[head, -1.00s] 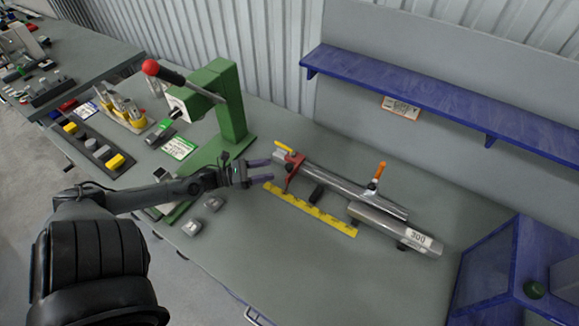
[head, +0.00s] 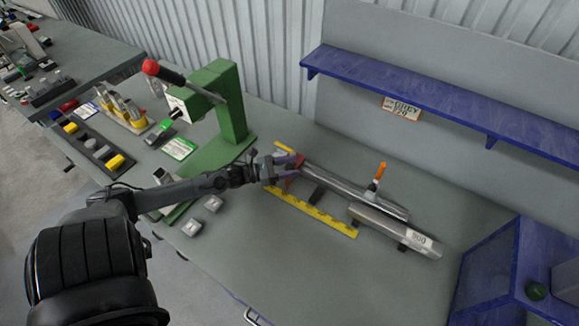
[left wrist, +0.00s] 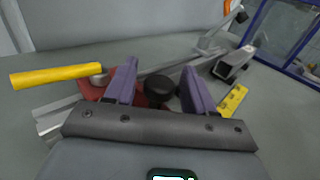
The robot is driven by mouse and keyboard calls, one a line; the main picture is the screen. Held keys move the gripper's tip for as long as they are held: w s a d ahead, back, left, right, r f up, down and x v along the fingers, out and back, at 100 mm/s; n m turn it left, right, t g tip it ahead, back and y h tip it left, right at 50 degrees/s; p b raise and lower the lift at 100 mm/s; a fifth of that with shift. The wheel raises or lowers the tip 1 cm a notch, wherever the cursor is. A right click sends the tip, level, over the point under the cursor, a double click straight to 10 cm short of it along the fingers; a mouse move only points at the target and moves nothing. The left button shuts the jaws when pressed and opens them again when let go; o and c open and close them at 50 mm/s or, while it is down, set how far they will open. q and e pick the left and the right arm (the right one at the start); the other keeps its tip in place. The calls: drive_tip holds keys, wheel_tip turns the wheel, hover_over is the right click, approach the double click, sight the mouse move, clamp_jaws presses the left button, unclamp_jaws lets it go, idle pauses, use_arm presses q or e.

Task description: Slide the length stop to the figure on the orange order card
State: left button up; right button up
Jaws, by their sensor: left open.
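The length stop (head: 300,161) is a red block on a silver rail (head: 345,188), with a yellow bar (head: 284,147) at its far side. In the left wrist view the red stop (left wrist: 97,92) lies partly behind a purple finger. Its round black knob (left wrist: 159,90) shows between my fingers, with gaps both sides. My left gripper (head: 290,169) is open at the stop; its fingers also show in the left wrist view (left wrist: 160,88). The orange-edged order card (head: 402,107) hangs below the blue shelf; its small print is hard to read. A yellow scale (head: 312,213) lies along the rail's near side.
An orange-handled clamp (head: 379,173) stands toward the rail's right end. A square tube (head: 390,226) with a white label lies beside the rail. A green press (head: 232,105) stands behind my left arm. A blue frame (head: 500,265) is at right.

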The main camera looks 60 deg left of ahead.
use_arm(q)
clamp_jaws()
drive_tip(key=w+d, duration=0.2)
drive_tip(key=d, duration=0.1)
drive_tip(key=w+d, duration=0.1)
drive_tip(key=d, duration=0.3)
drive_tip(key=w+d, duration=0.2)
drive_tip(key=d, duration=0.1)
drive_tip(key=shift+w+d, duration=0.3)
drive_tip(key=shift+d, duration=0.1)
unclamp_jaws()
drive_tip(key=shift+v, duration=5.45)
